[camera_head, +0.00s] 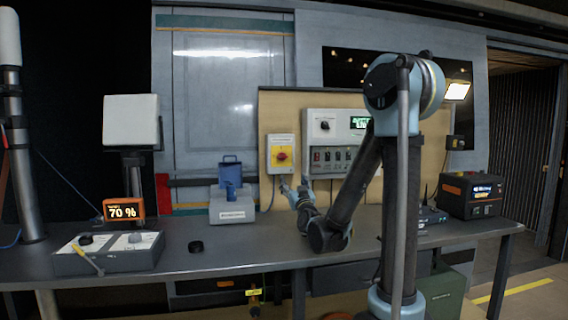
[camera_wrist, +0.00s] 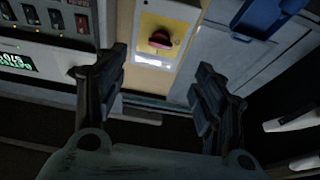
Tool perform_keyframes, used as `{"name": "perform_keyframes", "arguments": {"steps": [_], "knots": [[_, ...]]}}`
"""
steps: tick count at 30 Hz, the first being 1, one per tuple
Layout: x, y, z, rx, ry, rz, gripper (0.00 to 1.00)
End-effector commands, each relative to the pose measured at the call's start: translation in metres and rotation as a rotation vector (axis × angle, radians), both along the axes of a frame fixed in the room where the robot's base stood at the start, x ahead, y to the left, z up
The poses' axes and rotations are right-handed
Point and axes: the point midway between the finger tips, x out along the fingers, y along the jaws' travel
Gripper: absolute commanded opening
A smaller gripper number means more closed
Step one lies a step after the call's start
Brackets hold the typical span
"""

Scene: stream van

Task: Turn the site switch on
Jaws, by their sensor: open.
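A red rotary knob on a yellow plate, likely the site switch (camera_head: 282,156), sits in a pale box on the tan wall board. The knob also shows in the wrist view (camera_wrist: 160,40), top centre. Its label is too small to read. My gripper (camera_head: 294,184) is open and empty, just below and in front of the switch box in the head view. In the wrist view my gripper (camera_wrist: 160,66) has its fingers spread to either side of the switch, with the knob between and beyond the tips. No contact with the knob shows.
A blue-and-grey holder (camera_head: 232,207) stands on the bench (camera_head: 190,262) to the left.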

Motion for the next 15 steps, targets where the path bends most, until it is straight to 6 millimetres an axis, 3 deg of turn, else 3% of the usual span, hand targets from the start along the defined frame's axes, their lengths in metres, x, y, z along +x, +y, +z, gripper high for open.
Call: {"name": "perform_keyframes", "arguments": {"steps": [8,15], "knots": [[0.001,0.007,0.004,0.029,-0.060,-0.013,0.64],[0.029,0.015,0.017,0.029,-0.059,-0.014,0.64]]}}
